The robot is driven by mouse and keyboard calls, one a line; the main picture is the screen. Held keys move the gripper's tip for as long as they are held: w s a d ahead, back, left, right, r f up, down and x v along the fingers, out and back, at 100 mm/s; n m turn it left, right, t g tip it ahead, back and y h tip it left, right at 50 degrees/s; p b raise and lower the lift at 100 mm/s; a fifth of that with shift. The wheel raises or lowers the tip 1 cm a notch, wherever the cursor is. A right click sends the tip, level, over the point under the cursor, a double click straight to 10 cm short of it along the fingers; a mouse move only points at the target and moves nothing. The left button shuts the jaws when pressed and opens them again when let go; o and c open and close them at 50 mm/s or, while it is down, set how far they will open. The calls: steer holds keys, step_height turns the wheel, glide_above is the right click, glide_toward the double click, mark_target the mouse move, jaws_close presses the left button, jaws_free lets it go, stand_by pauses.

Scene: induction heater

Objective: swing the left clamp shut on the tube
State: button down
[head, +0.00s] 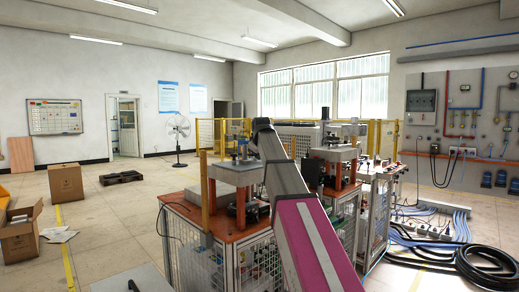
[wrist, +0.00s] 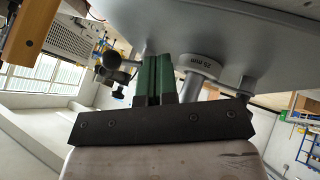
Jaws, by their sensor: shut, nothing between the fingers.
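My gripper (wrist: 157,62) shows in the wrist view with its two green fingers together and nothing between them. Just left of the fingers is a metal clamp-like part with black knobs (wrist: 116,76); I cannot tell whether the fingers touch it or whether it is the left clamp. Right of the fingers a grey cylinder marked 25 mm (wrist: 200,67) meets a large grey plate (wrist: 235,35). I cannot tell whether this cylinder is the tube. In the head view my arm covers part of the station, and the clamp and tube are too small to make out.
The nearer station has a grey plate (head: 234,171) above an orange table (head: 181,202). A second station (head: 333,155) stands to its right. Yellow posts (head: 204,190) rise around them. Black hoses (head: 490,264) lie on the right floor; the left floor is mostly open, with boxes (head: 66,182).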

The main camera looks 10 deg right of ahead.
steer(key=shift+w+d, duration=0.65)
steer(key=shift+w, duration=0.25)
steer(key=shift+w+d, duration=0.65)
steer(key=shift+w, duration=0.2)
steer(key=shift+w+d+n+y, duration=0.25)
steer(key=shift+d+n+y, duration=0.15)
steer(key=shift+n, duration=0.3)
steer(key=shift+w+d+r+n+y, duration=0.1)
steer(key=shift+w+d+n+y, duration=0.25)
steer(key=shift+n+y, duration=0.25)
steer(key=shift+w+d+n+y, duration=0.3)
steer(key=shift+d+n+y, duration=0.1)
steer(key=shift+n, duration=0.4)
steer(key=n, duration=0.1)
steer(key=w+n+g+y, duration=0.1)
steer(key=shift+w+d+n+y, duration=0.2)
steer(key=shift+d+n+y, duration=0.1)
steer(key=shift+d+n, duration=0.1)
steer(key=w+n+g+y, duration=0.1)
steer(key=w+n+y, duration=0.1)
steer(key=n, duration=0.1)
steer(key=shift+d+g, duration=0.3)
steer(key=shift+g, duration=0.1)
steer(key=shift+w, duration=1.15)
